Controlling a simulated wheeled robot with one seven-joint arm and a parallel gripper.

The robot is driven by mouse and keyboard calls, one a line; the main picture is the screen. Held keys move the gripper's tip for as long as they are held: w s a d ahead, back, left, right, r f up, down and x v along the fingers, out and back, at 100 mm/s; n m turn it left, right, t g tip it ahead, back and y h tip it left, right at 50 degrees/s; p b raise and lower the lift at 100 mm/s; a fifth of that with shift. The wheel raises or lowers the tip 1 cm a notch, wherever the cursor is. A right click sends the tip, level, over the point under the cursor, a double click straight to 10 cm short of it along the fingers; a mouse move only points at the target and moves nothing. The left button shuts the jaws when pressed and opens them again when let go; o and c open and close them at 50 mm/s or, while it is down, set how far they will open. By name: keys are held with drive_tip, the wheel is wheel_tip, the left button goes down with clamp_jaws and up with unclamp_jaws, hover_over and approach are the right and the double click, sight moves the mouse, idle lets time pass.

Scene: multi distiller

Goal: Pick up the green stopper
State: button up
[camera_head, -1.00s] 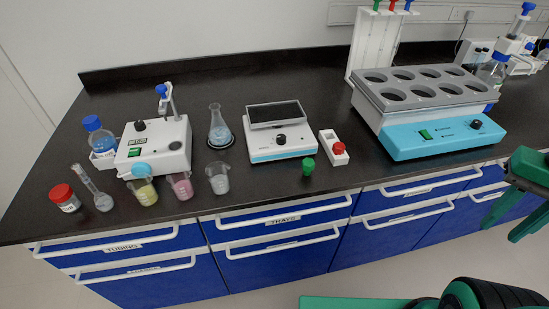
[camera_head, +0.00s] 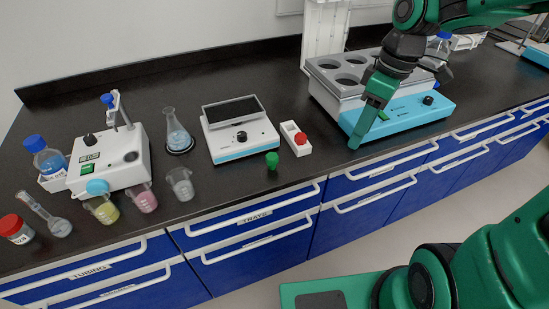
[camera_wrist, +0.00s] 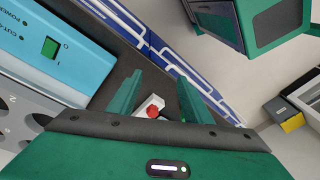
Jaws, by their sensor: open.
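The green stopper (camera_head: 272,160) stands on the black bench near its front edge, in front of the balance and left of the small white rack. My gripper (camera_head: 356,144) is to the right of it, pointing down by the front left of the blue heating bath, clearly apart from the stopper. In the wrist view my gripper (camera_wrist: 160,88) shows its two green fingers spread with nothing held between them. The white rack (camera_wrist: 145,106) with a red stopper (camera_wrist: 153,112) shows behind the fingers. I cannot make out the green stopper in the wrist view.
The balance (camera_head: 238,130) stands behind the green stopper. The white rack with its red stopper (camera_head: 301,138) is close on its right. A beaker (camera_head: 181,185) stands to the left. The heating bath (camera_head: 430,112) is under and beside my arm. Bench around the stopper is bare.

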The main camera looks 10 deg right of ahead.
sight(273, 155)
drive_tip(key=w+a+f+n+y, duration=0.1)
drive_tip(key=a+n, duration=0.3)
drive_tip(key=a, duration=0.2)
drive_tip(key=w+a+f+n+g, duration=0.1)
drive_tip(key=a+n, duration=0.2)
drive_tip(key=a, duration=0.3)
drive_tip(key=w+a+f+n+y, duration=0.1)
drive_tip(key=w+a+f+n, duration=0.1)
drive_tip(key=a+n, duration=0.2)
drive_tip(key=shift+a+n+g+y, duration=0.3)
drive_tip(key=shift+a, duration=1)
drive_tip(key=shift+d+x, duration=0.15)
drive_tip(key=shift+x, duration=1.45)
drive_tip(key=shift+d+x, duration=0.2)
drive_tip(key=shift+x, duration=1.4)
drive_tip(key=shift+s+f, duration=0.1)
drive_tip(key=c, duration=1.1)
